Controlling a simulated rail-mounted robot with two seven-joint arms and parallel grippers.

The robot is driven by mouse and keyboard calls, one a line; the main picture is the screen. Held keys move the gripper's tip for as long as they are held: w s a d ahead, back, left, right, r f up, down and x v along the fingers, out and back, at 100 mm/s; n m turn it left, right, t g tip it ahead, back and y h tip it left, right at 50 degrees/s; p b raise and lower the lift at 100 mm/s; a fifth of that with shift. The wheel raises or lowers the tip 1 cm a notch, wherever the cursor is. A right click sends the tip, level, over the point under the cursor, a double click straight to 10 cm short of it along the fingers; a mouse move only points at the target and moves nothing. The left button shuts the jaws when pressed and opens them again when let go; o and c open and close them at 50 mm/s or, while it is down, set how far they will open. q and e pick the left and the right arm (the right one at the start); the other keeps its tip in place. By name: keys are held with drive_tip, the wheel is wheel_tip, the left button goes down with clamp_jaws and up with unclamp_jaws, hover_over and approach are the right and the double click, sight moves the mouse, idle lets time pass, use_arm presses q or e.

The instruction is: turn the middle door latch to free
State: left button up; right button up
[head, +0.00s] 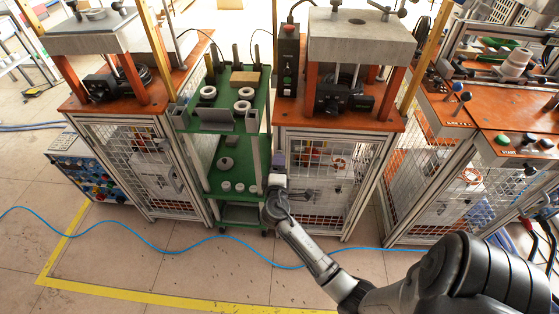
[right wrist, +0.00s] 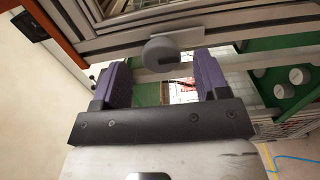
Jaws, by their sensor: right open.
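The middle station's mesh door (head: 335,190) is in the centre of the head view, below an orange tabletop. My right gripper (head: 278,160) is at the upper left edge of this door, beside the green cart. In the right wrist view, the latch (right wrist: 158,53) is a grey round knob with a flat light plate, set against the aluminium frame. The purple fingers of my right gripper (right wrist: 160,78) are open, one on each side of the knob. The knob appears between and just beyond the fingertips; I cannot tell whether they touch. The latch is not distinguishable in the head view. My left gripper is not in view.
A green shelf cart (head: 230,130) with metal rings and parts stands close left of the middle station. Another caged station (head: 135,160) is farther left, and one with START buttons (head: 503,140) is at right. A blue hose (head: 180,251) crosses the open floor.

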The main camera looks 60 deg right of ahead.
drive_tip(key=p+v, duration=0.1)
drive_tip(key=v, duration=1)
drive_tip(key=shift+p, duration=0.3)
